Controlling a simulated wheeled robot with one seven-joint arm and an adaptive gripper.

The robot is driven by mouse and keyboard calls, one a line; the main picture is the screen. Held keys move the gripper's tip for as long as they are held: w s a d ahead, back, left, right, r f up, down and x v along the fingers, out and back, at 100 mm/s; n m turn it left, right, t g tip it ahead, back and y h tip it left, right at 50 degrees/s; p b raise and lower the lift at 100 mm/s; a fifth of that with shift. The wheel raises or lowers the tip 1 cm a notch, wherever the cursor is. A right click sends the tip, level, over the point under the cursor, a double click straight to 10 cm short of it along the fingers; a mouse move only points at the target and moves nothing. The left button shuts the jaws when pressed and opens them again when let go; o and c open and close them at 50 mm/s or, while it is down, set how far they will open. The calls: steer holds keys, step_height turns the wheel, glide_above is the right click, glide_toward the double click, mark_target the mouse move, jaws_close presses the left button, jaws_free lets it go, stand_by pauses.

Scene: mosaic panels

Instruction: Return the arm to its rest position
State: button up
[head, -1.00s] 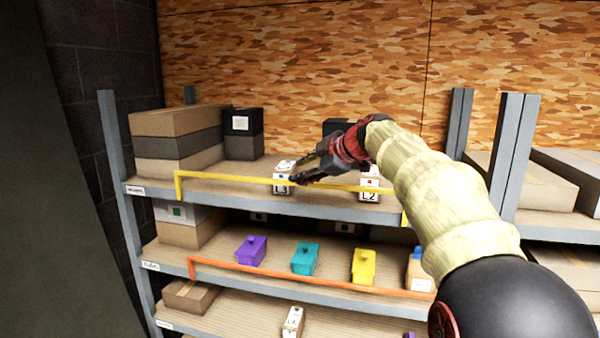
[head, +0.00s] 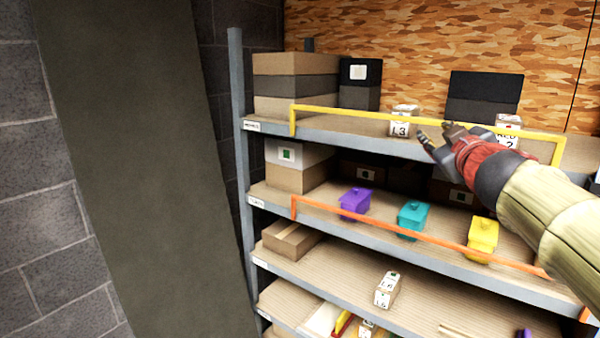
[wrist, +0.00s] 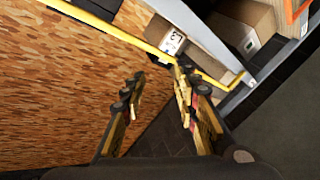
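My gripper (head: 437,139) is at the right of the head view, in front of the top shelf, between the white L3 box and the L2 box. In the wrist view my gripper (wrist: 155,88) has its two fingers apart with nothing between them. The L3 box (head: 404,121) stands on the top shelf behind the yellow rail, and a white box also shows past the fingers in the wrist view (wrist: 172,42). The L2 box (head: 508,131) is partly hidden by my gripper. My arm reaches in from the right edge.
The shelf rack has a yellow rail (head: 400,112) on top and an orange rail (head: 400,229) below. Purple (head: 354,203), teal (head: 412,216) and yellow (head: 482,238) bins stand on the middle shelf. A white box (head: 387,289) is lower down. A dark pillar (head: 140,170) stands left.

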steer(key=s+f+m+g+h+b, duration=0.1)
steer(key=s+f+m+g+b, duration=0.15)
steer(key=s+f, duration=0.6)
steer(key=s+f+m+g+h+b, duration=0.1)
steer(key=s+f+m+g+b, duration=0.2)
steer(key=f, duration=1)
steer(key=s+f+m+g+h+b, duration=0.1)
steer(key=s+f+b, duration=0.45)
steer(key=f, duration=0.55)
steer(key=s+a+f+g+y+b, duration=0.2)
steer(key=s+a+f, duration=0.3)
steer(key=s+f, duration=0.3)
steer(key=s+a+f+g+y+b, duration=0.2)
steer(key=s+f, duration=0.7)
steer(key=f, duration=0.8)
steer(key=a+g+b, duration=0.1)
steer(key=a+b, duration=0.1)
steer(key=a, duration=0.1)
steer(key=shift+s+a+g+y+b, duration=0.2)
steer(key=shift+g+y+b, duration=0.15)
steer(key=shift+y+b, duration=0.05)
steer(key=shift+f+n, duration=0.1)
steer(key=shift+n, duration=0.15)
